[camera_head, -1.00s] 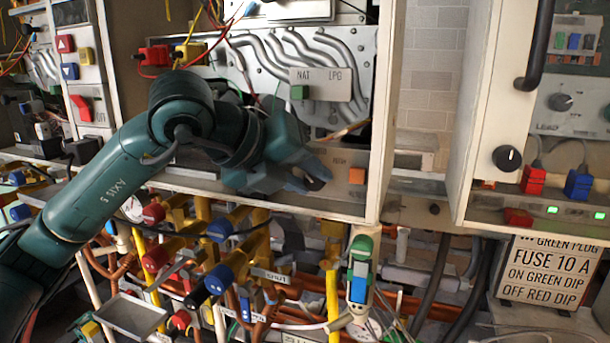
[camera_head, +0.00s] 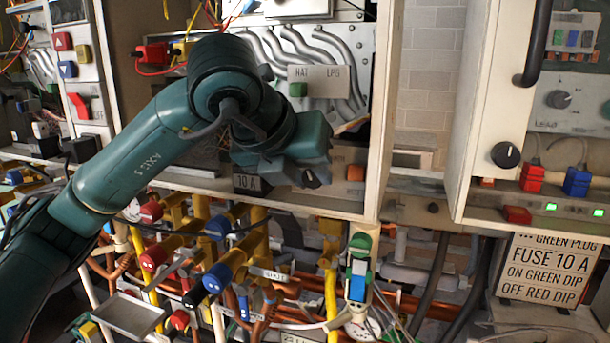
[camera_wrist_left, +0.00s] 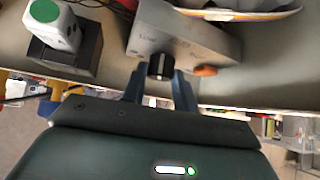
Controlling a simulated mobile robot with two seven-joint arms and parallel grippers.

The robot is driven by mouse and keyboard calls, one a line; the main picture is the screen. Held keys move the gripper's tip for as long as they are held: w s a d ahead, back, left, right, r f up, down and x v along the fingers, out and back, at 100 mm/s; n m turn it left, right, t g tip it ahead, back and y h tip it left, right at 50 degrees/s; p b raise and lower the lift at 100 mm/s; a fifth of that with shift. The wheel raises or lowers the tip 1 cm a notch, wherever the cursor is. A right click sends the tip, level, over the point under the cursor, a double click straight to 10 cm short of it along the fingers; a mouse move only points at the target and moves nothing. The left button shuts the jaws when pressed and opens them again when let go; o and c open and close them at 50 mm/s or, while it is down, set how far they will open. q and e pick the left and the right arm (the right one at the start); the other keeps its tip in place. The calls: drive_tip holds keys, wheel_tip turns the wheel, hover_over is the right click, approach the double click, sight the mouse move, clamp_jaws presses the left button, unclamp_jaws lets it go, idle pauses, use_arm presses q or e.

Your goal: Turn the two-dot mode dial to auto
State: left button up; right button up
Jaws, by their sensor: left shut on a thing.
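A small black dial (camera_wrist_left: 160,67) on a grey panel (camera_wrist_left: 190,40) shows in the left wrist view. My left gripper (camera_wrist_left: 158,78) has its blue fingers on both sides of this dial and is shut on it. In the head view my left gripper (camera_head: 316,174) reaches to the panel low in the open heater cabinet and mostly covers the dial. No dots are readable on the dial, and its setting is not clear. Another black dial (camera_head: 506,156) with a white mark sits on the right cabinet, apart from my gripper. My right gripper is not in view.
An orange button (camera_head: 355,173) sits beside the gripped dial. The cabinet's side wall (camera_head: 384,120) stands close to the right. Pipes and colored valve handles (camera_head: 217,278) crowd the space below. A white block with a green top (camera_wrist_left: 52,25) is left in the wrist view.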

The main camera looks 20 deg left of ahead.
use_arm(q)
drive_tip(key=shift+d+m+y+b, duration=0.2)
drive_tip(key=shift+m+y+b, duration=0.35)
drive_tip(key=shift+y, duration=0.35)
drive_tip(key=shift+y+b, duration=0.3)
drive_tip(key=shift+y, duration=0.1)
drive_tip(key=shift+d+m+y, duration=0.1)
drive_tip(key=shift+m+y, duration=0.15)
drive_tip(key=shift+y, duration=0.05)
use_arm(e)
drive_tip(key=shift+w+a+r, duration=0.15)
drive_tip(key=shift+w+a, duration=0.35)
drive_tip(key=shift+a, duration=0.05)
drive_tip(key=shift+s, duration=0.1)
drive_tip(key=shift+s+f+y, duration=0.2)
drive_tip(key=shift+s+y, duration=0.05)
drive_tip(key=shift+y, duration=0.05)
use_arm(q)
drive_tip(key=o, duration=0.8)
drive_tip(key=shift+o, duration=0.9)
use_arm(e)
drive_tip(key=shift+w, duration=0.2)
